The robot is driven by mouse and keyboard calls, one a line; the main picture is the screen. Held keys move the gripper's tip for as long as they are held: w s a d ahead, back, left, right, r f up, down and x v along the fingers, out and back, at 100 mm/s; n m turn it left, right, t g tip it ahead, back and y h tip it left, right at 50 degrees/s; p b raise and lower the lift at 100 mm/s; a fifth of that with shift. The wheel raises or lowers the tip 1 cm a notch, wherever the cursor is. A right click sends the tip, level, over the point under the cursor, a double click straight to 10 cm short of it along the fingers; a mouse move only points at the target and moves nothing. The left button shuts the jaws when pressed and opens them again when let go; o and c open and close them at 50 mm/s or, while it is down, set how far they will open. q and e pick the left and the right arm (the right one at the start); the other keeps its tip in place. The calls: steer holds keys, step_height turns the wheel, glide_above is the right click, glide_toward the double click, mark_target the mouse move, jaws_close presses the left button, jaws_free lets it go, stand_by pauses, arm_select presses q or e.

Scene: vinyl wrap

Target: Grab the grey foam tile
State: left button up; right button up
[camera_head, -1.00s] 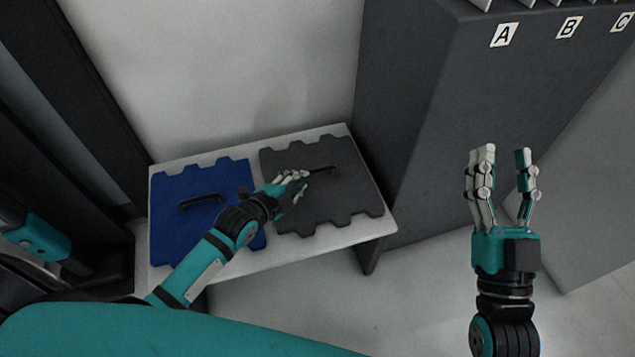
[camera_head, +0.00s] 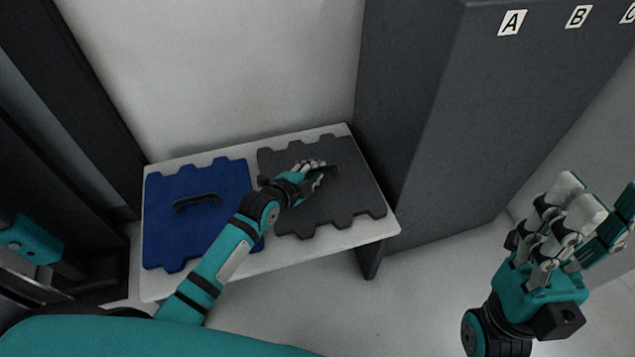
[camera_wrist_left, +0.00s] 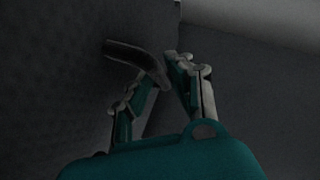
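The grey foam tile (camera_head: 325,205) lies flat on the right half of a white table, with a dark handle (camera_head: 332,172) on its top. In the left wrist view the handle (camera_wrist_left: 132,52) is a dark curved bar. My left gripper (camera_head: 316,168) is over the middle of the tile at the handle. In the left wrist view, the fingers of my left gripper (camera_wrist_left: 168,75) stand apart, with the handle's near end between them; contact is not clear. My right gripper (camera_head: 597,205) is open and empty at the lower right, away from the table.
A blue foam tile (camera_head: 205,235) with a dark handle lies on the left half of the white table (camera_head: 272,258). A tall dark grey cabinet (camera_head: 440,110) labelled A, B and C stands close to the table's right side. A pale wall is behind.

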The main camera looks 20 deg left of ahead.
arm_select(q)
jaws_close()
steer(key=shift+w, duration=0.1)
stand_by(0.4)
